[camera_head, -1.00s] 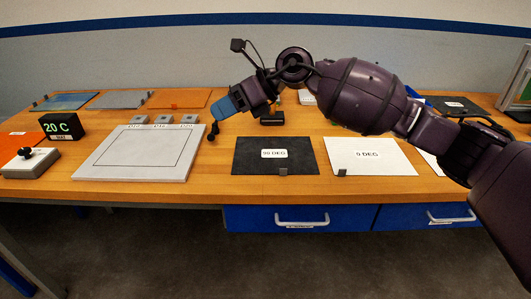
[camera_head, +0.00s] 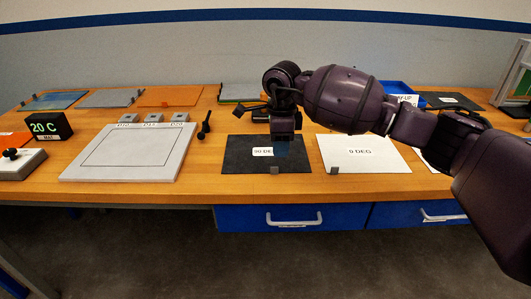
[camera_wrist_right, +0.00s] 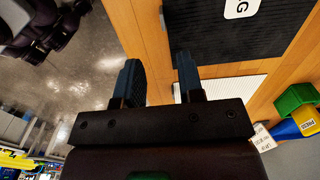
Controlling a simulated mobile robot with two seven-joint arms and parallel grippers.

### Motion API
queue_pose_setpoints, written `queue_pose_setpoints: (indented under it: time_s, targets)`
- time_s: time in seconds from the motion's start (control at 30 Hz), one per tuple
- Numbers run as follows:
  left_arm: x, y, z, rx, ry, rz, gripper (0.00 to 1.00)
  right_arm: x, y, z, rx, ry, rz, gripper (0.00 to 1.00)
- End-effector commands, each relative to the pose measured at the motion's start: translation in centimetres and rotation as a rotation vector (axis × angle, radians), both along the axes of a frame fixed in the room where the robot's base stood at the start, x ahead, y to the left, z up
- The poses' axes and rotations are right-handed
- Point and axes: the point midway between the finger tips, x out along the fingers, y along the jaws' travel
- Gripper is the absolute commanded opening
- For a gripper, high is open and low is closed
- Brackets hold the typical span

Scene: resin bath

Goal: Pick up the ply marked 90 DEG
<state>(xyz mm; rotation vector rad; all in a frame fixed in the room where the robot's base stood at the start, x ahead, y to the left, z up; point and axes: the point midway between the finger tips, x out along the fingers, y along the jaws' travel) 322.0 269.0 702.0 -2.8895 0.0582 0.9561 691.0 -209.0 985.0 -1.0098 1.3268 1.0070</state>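The ply marked 90 DEG (camera_head: 239,161) is a flat black sheet with a white label, lying on the wooden table. A small grey tab (camera_head: 275,170) sits at its front edge. My right gripper (camera_head: 282,147) points down over the ply's right part and hides some of the label. In the right wrist view my right gripper (camera_wrist_right: 159,78) has its two blue fingers apart with nothing between them. The black ply (camera_wrist_right: 215,28) lies beyond them at upper right, with part of its label showing. I cannot tell the exact height above it. My left gripper is out of view.
A white 0 DEG sheet (camera_head: 375,158) lies just right of the black ply. A framed pale plate (camera_head: 110,165) and a black-handled tool (camera_head: 204,125) are to the left. A blue tray (camera_head: 400,88) stands behind my arm. The table's front edge is close.

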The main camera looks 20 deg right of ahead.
Motion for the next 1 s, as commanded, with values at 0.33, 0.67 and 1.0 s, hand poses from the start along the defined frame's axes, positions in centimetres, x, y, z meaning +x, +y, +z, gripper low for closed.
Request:
queue_pose_setpoints:
  time_s: [0.33,0.67,1.0]
  targets:
    - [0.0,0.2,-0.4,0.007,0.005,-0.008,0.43,0.2,0.1,-3.2,0.002,0.001,0.0,0.35]
    - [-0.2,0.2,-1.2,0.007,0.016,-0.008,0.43,0.6,0.3,-7.4,0.002,0.004,0.0,0.35]
    - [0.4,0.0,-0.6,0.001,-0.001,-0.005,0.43,0.6,0.3,-7.6,0.003,-0.001,0.0,0.27]
